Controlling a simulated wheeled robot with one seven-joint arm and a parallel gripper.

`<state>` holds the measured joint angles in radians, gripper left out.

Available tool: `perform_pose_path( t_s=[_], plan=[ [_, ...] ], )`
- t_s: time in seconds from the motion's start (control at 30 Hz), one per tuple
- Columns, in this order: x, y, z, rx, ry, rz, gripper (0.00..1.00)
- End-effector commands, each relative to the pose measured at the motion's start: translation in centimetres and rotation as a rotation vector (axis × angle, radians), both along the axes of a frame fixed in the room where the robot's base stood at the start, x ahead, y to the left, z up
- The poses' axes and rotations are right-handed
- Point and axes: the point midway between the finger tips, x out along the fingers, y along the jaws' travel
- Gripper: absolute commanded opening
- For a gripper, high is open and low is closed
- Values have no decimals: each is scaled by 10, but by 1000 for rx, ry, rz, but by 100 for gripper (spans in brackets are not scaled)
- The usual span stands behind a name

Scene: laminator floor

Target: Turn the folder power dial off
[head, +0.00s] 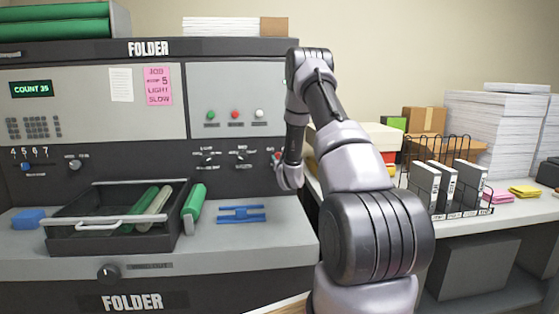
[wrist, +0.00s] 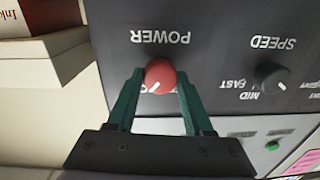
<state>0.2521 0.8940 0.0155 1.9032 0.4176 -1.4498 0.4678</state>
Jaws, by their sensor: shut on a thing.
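The folder (head: 150,48) is a large dark and grey machine filling the left of the head view. Its red power dial (wrist: 160,76) is in the middle of the wrist view, by an upside-down POWER label. A white mark on the dial points to the lower left in that view. My gripper (wrist: 157,82) has its green fingers on both sides of the dial, shut on it. Part of the lettering below the dial is hidden by the gripper. In the head view only a bit of red shows by my wrist.
A black speed dial (wrist: 272,75) is close beside the power dial. A dark tray (head: 75,238) with rollers and a blue part (head: 242,214) are on the ledge below. Right of my arm are a wire rack (head: 478,208) and paper stacks (head: 490,125).

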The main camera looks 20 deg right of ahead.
Motion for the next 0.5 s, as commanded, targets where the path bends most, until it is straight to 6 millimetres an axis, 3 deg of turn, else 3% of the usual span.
perform_pose_path(
  t_s=[0.5],
  plan=[
    [0,2,0,-435,125,3,0]
  ],
)
